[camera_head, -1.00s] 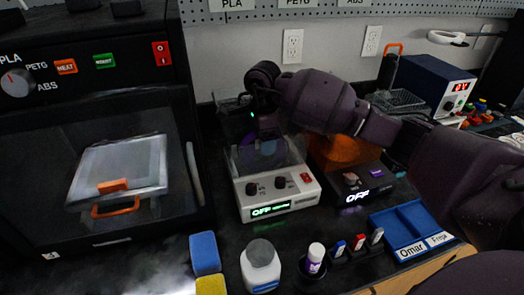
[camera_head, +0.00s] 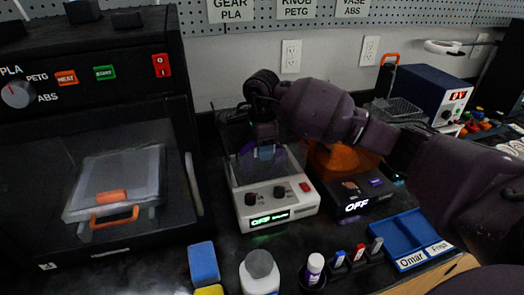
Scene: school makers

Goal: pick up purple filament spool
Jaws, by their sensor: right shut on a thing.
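The purple filament spool (camera_head: 246,157) shows only as a small purple patch behind the clear front of a white device (camera_head: 275,204) with two knobs and a green "OFF" display. My right gripper (camera_head: 267,152) points down at the top of this device and is shut on the spool. The gripper and the device's clear cover hide most of the spool. My left gripper is not in view.
A large black oven (camera_head: 100,150) stands at left. Sponges (camera_head: 203,264), a white bottle (camera_head: 259,275), a glue stick (camera_head: 313,268) and a blue tray (camera_head: 408,239) line the front.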

